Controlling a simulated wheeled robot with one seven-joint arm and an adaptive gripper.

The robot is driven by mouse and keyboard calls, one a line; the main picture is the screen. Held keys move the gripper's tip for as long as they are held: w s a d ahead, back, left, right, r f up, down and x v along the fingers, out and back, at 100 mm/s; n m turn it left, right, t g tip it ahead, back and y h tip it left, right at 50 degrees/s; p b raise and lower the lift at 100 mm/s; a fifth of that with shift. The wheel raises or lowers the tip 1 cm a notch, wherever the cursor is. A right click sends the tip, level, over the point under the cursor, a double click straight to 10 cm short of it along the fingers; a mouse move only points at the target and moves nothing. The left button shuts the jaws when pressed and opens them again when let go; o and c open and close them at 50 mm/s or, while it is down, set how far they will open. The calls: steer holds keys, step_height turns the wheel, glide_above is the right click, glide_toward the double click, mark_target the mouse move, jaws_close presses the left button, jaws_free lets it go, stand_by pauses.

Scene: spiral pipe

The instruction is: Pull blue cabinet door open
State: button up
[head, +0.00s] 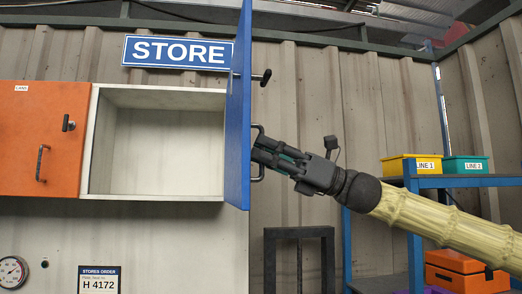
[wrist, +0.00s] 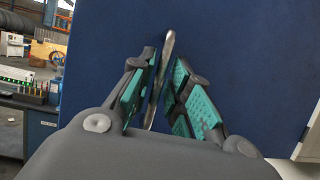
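The blue cabinet door (head: 237,110) stands swung wide open, seen nearly edge-on in the head view. Its blue face (wrist: 240,60) fills much of the wrist view. A metal bar handle (head: 258,128) is on its outer face, and it also shows in the wrist view (wrist: 168,48). My gripper (head: 258,152) is at the handle's lower part. In the wrist view, the teal finger pads of my gripper (wrist: 166,85) lie either side of the bar, with a narrow gap visible on the right. Contact on the left pad is unclear.
The open cabinet compartment (head: 95,140) looks empty. An orange door (head: 40,135) is shut at its left. A blue shelf rack (head: 460,182) with yellow (head: 400,167) and green bins (head: 465,165) stands at right. A dark frame (head: 298,236) stands below my gripper.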

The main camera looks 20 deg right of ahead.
steer(key=v, duration=1.1)
steer(key=shift+d, duration=0.1)
